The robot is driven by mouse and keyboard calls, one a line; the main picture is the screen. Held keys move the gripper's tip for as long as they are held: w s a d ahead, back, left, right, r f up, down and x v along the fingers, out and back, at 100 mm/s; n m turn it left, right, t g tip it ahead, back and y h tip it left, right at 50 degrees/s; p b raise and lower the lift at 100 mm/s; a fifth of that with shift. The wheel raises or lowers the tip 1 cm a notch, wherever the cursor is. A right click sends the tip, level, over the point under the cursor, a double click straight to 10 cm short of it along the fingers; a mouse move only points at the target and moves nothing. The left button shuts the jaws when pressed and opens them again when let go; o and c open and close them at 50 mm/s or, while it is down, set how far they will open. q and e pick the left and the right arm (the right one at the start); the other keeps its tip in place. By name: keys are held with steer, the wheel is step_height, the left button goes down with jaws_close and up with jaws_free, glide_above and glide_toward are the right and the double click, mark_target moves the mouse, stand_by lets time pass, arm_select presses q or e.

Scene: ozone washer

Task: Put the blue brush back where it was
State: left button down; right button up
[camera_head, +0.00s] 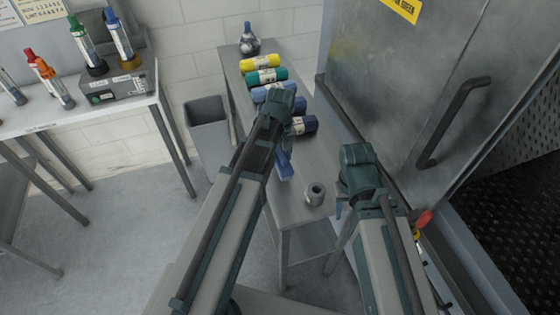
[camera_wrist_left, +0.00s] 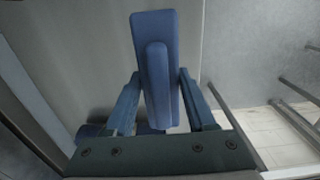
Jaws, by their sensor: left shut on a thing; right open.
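My left gripper (camera_wrist_left: 160,90) is shut on the blue brush (camera_wrist_left: 152,40), which sits between its two blue fingers in the left wrist view. In the head view a blue piece below my left wrist (camera_head: 284,165) is over the narrow grey table; I cannot tell there how much is brush and how much is finger. A small grey cup (camera_head: 314,193) stands upright on the table's near end, to the right of the held brush. My right gripper (camera_head: 342,207) is right of the cup, open, with its fingers mostly hidden by its own arm.
Yellow (camera_head: 260,63), green (camera_head: 266,76) and blue rolls lie along the table (camera_head: 285,213), partly behind my left arm. A round bottle (camera_head: 249,42) stands at its far end. A grey bin (camera_head: 207,118) is left. A metal door with a handle (camera_head: 447,125) stands close on the right.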

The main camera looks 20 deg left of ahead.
mark_target(280, 163)
arm_select(q)
step_height(280, 163, down, 3)
steer(key=b, duration=0.3)
steer(key=shift+d+f, duration=0.1)
steer(key=shift+f, duration=0.1)
steer(key=shift+f+b, duration=0.2)
steer(key=shift+b, duration=0.15)
steer(key=shift+r, duration=0.15)
steer(key=shift+c, duration=1.1)
jaws_free()
